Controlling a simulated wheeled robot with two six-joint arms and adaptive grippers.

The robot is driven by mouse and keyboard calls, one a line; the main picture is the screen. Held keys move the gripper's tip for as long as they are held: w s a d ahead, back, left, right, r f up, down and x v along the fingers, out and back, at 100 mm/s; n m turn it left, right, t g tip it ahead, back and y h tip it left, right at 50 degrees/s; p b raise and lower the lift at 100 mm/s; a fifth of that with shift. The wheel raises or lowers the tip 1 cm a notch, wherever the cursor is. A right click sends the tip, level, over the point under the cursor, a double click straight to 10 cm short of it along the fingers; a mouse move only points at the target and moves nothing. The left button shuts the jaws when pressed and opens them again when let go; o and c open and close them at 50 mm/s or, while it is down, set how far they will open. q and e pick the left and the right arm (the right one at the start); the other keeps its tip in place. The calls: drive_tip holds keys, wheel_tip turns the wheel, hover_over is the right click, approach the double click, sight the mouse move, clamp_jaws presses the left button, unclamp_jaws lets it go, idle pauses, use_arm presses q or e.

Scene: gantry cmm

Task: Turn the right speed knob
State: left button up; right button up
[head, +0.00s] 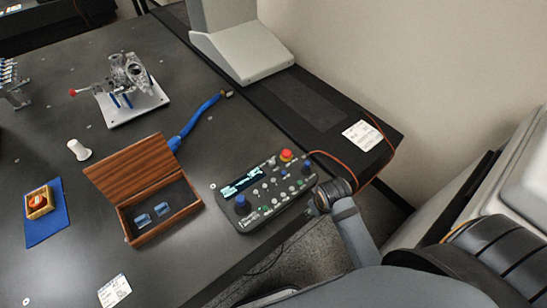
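The dark control box (262,217) lies at the front right edge of the black table. My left gripper is not in view.
An open wooden case (127,172) with blue-grey blocks stands left of the box. A blue-handled tool (196,122) lies behind it. An orange cable (375,178) loops near my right wrist. A grey machine column (240,50) stands at the back.

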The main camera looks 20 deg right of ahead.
sight(272, 162)
drive_tip(key=w+n, duration=0.3)
drive_tip(key=w, duration=0.2)
drive_tip(key=w+a+r+n+g, duration=0.1)
drive_tip(key=w+n, duration=0.2)
drive_tip(key=w, duration=0.1)
drive_tip(key=w+a+r+n, duration=0.1)
drive_tip(key=w+n, duration=0.1)
drive_tip(key=w, duration=0.3)
drive_tip(key=shift+w+a+r+n+y, duration=0.25)
drive_tip(key=shift+w+n+y, duration=0.05)
drive_tip(key=shift+n, duration=0.1)
drive_tip(key=w+a+r+n+g, duration=0.2)
drive_tip(key=w+a+r+n, duration=0.35)
drive_tip(key=w+n, duration=0.3)
drive_tip(key=f, duration=1)
drive_tip(key=shift+w+d+f, duration=0.2)
drive_tip(key=shift+w+d, duration=0.15)
drive_tip(key=shift+w, duration=0.05)
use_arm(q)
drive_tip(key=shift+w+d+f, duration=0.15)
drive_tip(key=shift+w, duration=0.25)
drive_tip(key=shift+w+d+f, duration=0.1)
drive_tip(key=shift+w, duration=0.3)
use_arm(e)
clamp_jaws()
